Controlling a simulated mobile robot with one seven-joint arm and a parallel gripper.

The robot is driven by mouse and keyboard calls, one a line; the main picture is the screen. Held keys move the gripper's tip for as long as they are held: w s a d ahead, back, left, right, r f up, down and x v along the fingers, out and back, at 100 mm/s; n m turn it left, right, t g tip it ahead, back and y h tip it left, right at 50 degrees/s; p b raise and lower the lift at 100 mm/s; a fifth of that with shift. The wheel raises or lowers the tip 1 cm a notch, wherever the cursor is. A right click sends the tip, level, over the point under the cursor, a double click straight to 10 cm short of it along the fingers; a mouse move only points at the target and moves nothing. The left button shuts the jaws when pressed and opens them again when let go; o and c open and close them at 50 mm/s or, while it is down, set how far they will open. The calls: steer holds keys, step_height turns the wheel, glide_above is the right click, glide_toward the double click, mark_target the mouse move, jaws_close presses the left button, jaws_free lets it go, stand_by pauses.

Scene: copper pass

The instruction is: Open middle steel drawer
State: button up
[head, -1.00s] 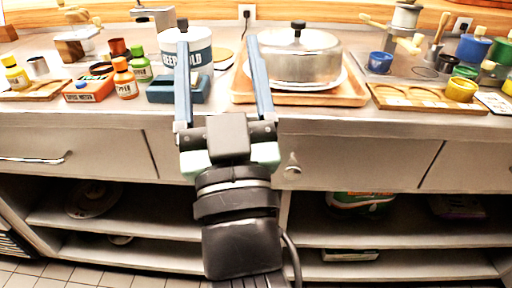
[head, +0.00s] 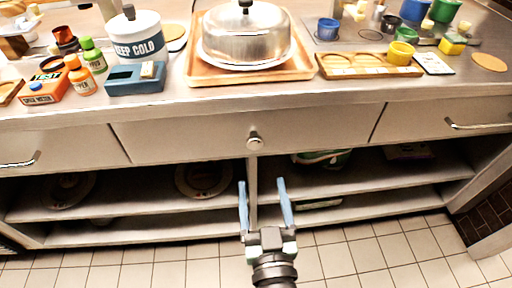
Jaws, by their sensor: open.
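The middle steel drawer (head: 190,140) is a wide grey front under the worktop, shut flush with its neighbours. It has a small round metal knob (head: 254,139) near its middle. My gripper (head: 262,186) is open and empty, with two blue fingers apart and pointing up in the picture. It shows below the knob, in front of the open shelves, and does not touch the knob or the drawer.
Side drawers with bar handles flank it: left handle (head: 22,160), right handle (head: 478,125). Above, the steel worktop holds a domed pot lid on a wooden tray (head: 205,79), a "KEEP COLD" canister (head: 136,37) and jars. Open shelves (head: 120,204) lie below; the tiled floor (head: 340,262) looks clear.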

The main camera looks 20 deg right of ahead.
mark_target(255, 144)
steer(key=x, duration=1)
steer(key=shift+w+b, duration=0.25)
steer(key=shift+b, duration=0.1)
jaws_close()
stand_by(1.0)
